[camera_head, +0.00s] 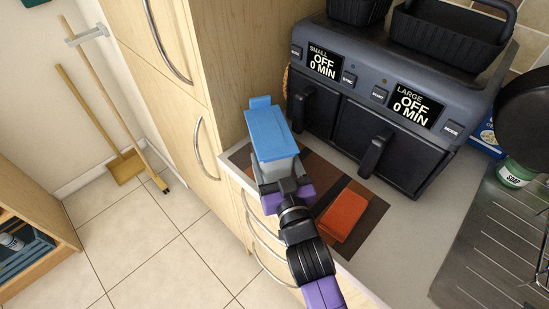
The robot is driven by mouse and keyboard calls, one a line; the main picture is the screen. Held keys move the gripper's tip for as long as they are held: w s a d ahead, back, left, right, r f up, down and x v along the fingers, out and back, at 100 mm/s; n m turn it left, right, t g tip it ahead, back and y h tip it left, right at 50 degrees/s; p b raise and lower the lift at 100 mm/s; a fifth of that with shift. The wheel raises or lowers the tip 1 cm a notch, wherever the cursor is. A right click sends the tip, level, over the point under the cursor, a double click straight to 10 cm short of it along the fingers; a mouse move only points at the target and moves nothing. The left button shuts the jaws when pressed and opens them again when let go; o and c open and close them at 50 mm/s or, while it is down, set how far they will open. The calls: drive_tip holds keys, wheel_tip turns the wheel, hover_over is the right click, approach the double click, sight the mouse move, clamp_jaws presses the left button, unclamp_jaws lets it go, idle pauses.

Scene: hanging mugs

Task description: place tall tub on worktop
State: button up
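The tall tub (275,157) has a grey body and a blue lid. It is in the middle of the head view, over the left front edge of the worktop (405,233). My gripper (282,186) is at the near end of the tub, with its dark fingers on either side of the body; it appears shut on it. The finger contact is partly hidden. I cannot tell whether the tub's underside touches the worktop or hangs above it.
A brown patterned mat (368,220) with an orange block (343,214) lies beside my arm. A dark air fryer (390,95) stands behind. A soap jar (514,173) and metal drainer (490,255) are at right. Cupboards with handles are at left. Bare worktop shows right of the mat.

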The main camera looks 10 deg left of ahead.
drive_tip(key=shift+f+b, duration=0.35)
drive_tip(key=shift+f, duration=0.2)
drive_tip(key=shift+f, duration=0.25)
drive_tip(key=o, duration=1.5)
drive_tip(key=shift+o, duration=0.4)
wheel_tip(320, 180, up, 20)
